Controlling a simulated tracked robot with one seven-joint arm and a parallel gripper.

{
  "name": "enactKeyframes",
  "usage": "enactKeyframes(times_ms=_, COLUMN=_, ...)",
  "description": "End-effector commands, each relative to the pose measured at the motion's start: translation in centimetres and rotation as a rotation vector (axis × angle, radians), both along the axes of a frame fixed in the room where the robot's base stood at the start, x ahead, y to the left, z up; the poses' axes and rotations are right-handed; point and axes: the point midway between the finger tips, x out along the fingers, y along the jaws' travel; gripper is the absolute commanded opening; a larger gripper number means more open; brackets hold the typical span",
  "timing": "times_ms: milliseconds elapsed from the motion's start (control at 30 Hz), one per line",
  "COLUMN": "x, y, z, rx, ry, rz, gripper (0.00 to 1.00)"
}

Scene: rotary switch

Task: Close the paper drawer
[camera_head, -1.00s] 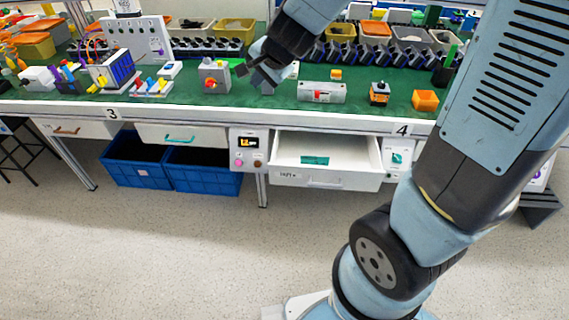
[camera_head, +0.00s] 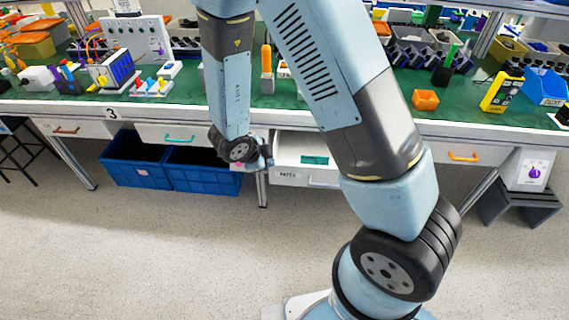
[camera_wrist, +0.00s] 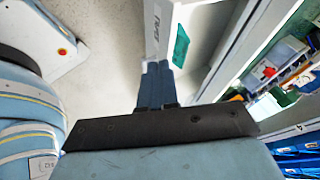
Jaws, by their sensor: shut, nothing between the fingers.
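The paper drawer (camera_head: 288,178) is white and pulled open under the bench, with a green item (camera_head: 314,160) lying inside. My arm hides its right part in the head view. In the wrist view its front (camera_wrist: 153,28), with dark lettering, and the green item (camera_wrist: 181,47) show at the top middle. My gripper (camera_head: 267,160) is at the drawer's left front corner in the head view. In the wrist view its blue fingers (camera_wrist: 157,68) are together and empty, with their tips close to the drawer's front edge. I cannot tell whether they touch it.
The green-topped bench (camera_head: 200,88) above carries many devices and bins. Blue crates (camera_head: 205,175) stand beneath it, left of the drawer. A closed drawer with an orange handle (camera_head: 464,156) is to the right. The floor in front is clear.

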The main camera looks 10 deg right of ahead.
Motion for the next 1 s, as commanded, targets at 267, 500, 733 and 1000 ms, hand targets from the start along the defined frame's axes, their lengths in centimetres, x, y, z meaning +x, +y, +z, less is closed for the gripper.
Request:
enactKeyframes(times_ms=267, x=-0.8, y=-0.8, z=-1.4, rx=-0.044, ry=0.005, rz=-0.045, gripper=0.00)
enactKeyframes(times_ms=500, x=0.3, y=-2.3, z=-3.9, rx=-0.044, ry=0.006, rz=-0.044, gripper=0.00)
enactKeyframes(times_ms=733, x=1.5, y=-4.1, z=-6.7, rx=-0.043, ry=0.006, rz=-0.044, gripper=0.00)
enactKeyframes(times_ms=1000, x=3.7, y=-5.7, z=-9.0, rx=-0.039, ry=0.002, rz=-0.044, gripper=0.00)
